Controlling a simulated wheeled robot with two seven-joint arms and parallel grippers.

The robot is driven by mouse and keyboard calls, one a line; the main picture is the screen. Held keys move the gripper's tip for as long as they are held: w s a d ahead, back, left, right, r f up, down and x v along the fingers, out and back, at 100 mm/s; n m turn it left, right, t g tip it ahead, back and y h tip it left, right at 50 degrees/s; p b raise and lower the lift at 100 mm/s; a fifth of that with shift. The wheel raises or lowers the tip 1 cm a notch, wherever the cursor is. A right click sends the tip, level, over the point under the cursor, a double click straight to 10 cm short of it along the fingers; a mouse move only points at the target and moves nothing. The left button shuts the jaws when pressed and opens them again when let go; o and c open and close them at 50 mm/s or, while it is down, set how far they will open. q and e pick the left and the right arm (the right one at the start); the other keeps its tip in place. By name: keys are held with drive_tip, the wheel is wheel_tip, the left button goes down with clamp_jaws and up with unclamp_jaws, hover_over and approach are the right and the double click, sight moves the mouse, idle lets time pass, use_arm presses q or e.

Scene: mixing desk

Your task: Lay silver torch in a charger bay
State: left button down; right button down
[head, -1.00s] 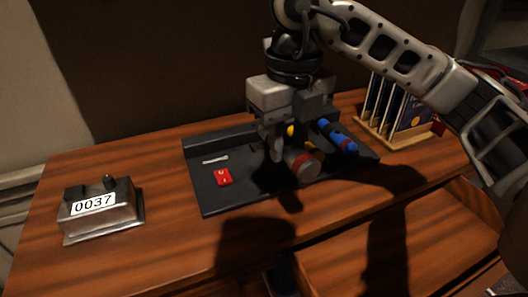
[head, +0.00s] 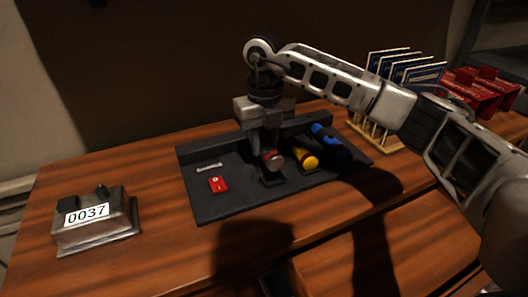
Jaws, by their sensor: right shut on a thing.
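The dark charger (head: 230,203) lies on the wooden desk, with a red switch (head: 217,185) on its left part. A yellow torch (head: 305,158) and a blue torch (head: 327,137) lie in its bays on the right. My right gripper (head: 266,150) points down over the charger, left of the yellow torch. It is shut on the silver torch (head: 273,161), whose red-ringed end faces the front. The gripper hides most of this torch, and I cannot tell whether it touches the bay under it. My left gripper is out of view.
A metal box marked 0037 (head: 95,222) stands at the left. A wooden rack with upright cards (head: 392,82) and red objects (head: 482,92) stand at the back right. The desk between the box and the charger is clear.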

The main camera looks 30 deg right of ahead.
sight(264, 139)
drive_tip(key=shift+w+f, duration=0.15)
drive_tip(key=shift+f, duration=0.1)
drive_tip(key=shift+w+d+f, duration=0.1)
drive_tip(key=shift+w+f, duration=0.05)
drive_tip(key=shift+f, duration=1.45)
drive_tip(key=shift+f, duration=0.15)
drive_tip(key=c, duration=1.1)
unclamp_jaws()
wheel_tip(264, 139, up, 12)
drive_tip(key=shift+r, duration=0.15)
